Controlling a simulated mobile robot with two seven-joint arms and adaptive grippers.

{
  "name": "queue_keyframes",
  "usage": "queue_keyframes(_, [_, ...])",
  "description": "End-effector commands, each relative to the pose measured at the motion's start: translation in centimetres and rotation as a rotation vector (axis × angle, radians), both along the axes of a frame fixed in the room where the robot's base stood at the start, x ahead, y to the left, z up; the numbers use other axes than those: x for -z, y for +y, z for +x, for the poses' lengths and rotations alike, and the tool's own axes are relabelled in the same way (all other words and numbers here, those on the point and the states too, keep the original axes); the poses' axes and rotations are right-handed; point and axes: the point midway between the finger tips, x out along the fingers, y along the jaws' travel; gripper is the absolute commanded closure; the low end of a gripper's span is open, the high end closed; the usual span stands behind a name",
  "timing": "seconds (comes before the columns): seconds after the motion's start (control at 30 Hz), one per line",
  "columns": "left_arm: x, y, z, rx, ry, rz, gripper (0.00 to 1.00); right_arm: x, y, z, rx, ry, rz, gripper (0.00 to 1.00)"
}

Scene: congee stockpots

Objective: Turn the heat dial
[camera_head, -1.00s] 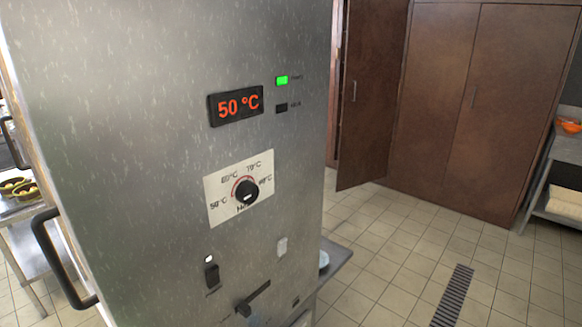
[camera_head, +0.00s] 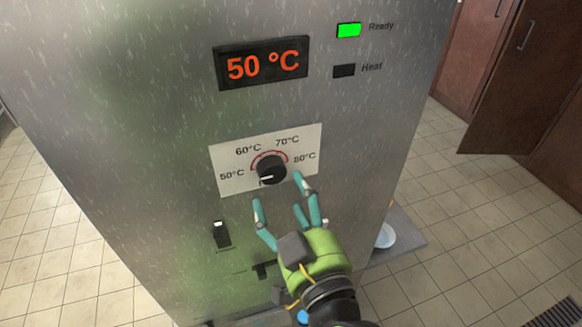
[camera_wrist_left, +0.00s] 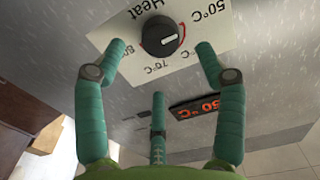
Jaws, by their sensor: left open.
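The heat dial (camera_head: 271,169) is a round black knob with a white pointer line on a pale label plate (camera_head: 226,157) marked 50, 60, 70 and 80°C. The display (camera_head: 262,64) above reads 50 °C. My left gripper (camera_head: 280,195), green with teal fingers, is open just below and in front of the dial, apart from it. In the left wrist view the dial (camera_wrist_left: 160,36) appears upside down, beyond and between the spread fingertips. My right gripper is not in view.
The steel cabinet front (camera_head: 150,120) holds a lit green Ready lamp (camera_head: 349,30) and a dark Heat lamp (camera_head: 344,70). A black switch (camera_head: 221,235) sits below the dial plate at left. A shelf with a pale dish (camera_head: 386,236) juts out at right.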

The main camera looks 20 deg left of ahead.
Motion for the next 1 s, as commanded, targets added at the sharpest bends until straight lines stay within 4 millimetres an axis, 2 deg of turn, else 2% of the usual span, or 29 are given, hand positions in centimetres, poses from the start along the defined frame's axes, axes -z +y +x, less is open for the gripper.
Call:
queue_keyframes(0.03, [-0.5, 0.6, 0.7, -0.003, -0.002, 0.006, 0.29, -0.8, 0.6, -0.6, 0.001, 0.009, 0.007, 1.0])
queue_keyframes(0.13, [-0.6, 1.4, 2.1, -0.002, -0.002, 0.008, 0.29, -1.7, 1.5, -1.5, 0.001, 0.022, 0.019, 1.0])
queue_keyframes(0.3, [-0.4, 2.6, 3.9, 0.0, 0.0, 0.006, 0.29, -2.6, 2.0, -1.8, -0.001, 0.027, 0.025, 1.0])
queue_keyframes(0.67, [0.0, 3.0, 4.6, 0.001, 0.003, 0.003, 0.29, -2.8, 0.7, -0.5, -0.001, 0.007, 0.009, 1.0])
queue_keyframes(0.7, [0.0, 3.0, 4.6, 0.001, 0.002, 0.003, 0.33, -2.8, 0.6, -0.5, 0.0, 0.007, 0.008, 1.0])
queue_keyframes(0.77, [0.0, 3.0, 4.6, 0.001, 0.002, 0.003, 0.57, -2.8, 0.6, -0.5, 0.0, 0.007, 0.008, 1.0])
queue_keyframes(0.83, [0.0, 3.0, 4.6, 0.001, 0.003, 0.003, 0.85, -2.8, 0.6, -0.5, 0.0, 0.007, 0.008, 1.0])
queue_keyframes(1.0, [0.0, 3.0, 4.5, 0.001, 0.003, 0.004, 0.86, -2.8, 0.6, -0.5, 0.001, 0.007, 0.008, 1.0])
